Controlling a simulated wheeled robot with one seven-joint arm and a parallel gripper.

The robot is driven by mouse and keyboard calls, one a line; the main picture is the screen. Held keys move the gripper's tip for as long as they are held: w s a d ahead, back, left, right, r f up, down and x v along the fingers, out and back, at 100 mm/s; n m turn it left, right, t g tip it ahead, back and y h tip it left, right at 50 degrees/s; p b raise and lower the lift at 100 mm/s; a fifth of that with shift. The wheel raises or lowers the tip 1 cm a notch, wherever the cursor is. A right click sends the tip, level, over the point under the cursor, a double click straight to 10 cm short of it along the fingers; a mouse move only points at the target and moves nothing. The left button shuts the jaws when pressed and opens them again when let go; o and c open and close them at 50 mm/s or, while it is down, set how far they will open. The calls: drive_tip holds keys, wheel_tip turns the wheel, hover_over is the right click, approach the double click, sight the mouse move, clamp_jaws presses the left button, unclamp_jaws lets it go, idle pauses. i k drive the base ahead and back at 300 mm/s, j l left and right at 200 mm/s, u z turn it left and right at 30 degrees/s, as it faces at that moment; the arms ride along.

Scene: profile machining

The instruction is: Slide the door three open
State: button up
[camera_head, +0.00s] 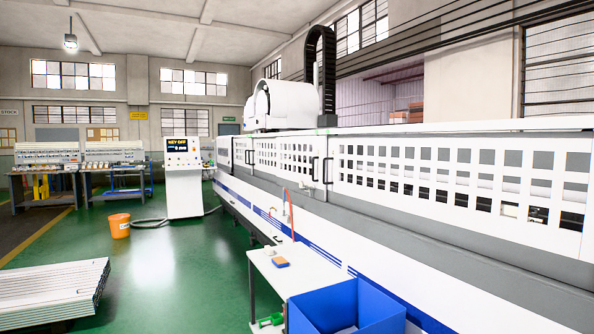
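The long white machine carries a row of white doors with square window holes along its front. The large right door (395,153) runs toward the right edge of the picture. A middle door (290,146) and a smaller far door (239,147) stand to its left. Two dark vertical handles, the left one (315,169) and the right one (326,171), sit side by side where the middle and right doors meet. The doors look shut. No door numbers are readable, so I cannot tell which is door three. My gripper is not in view.
A white side table (302,272) with a blue bin (335,308) stands before the machine. A control cabinet (183,178), an orange bucket (119,226) and stacked profiles (50,291) are to the left. Green floor (165,270) between them is clear.

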sight(292, 181)
drive_tip(key=i+j+u, duration=0.15)
drive_tip(key=i+u, duration=0.2)
drive_tip(key=i, duration=0.55)
drive_tip(key=i+l+u, duration=0.1)
drive_tip(key=i+u, duration=0.25)
drive_tip(key=i, duration=0.55)
drive_tip(key=i+j+u, duration=0.15)
drive_tip(key=i+u, duration=0.2)
drive_tip(key=i, duration=0.6)
drive_tip(key=i+l+u, duration=0.1)
drive_tip(key=i+u, duration=0.2)
drive_tip(key=i, duration=0.6)
drive_tip(key=i+l+z, duration=0.1)
drive_tip(key=i, duration=1.8)
drive_tip(key=i+j, duration=0.15)
drive_tip(key=i, duration=1.05)
drive_tip(key=i+z, duration=0.25)
drive_tip(key=z, duration=0.2)
drive_tip(key=i+j+z, duration=0.15)
drive_tip(key=z, duration=0.3)
drive_tip(key=i+j+z, duration=0.25)
drive_tip(key=z, duration=0.2)
drive_tip(key=i, duration=0.1)
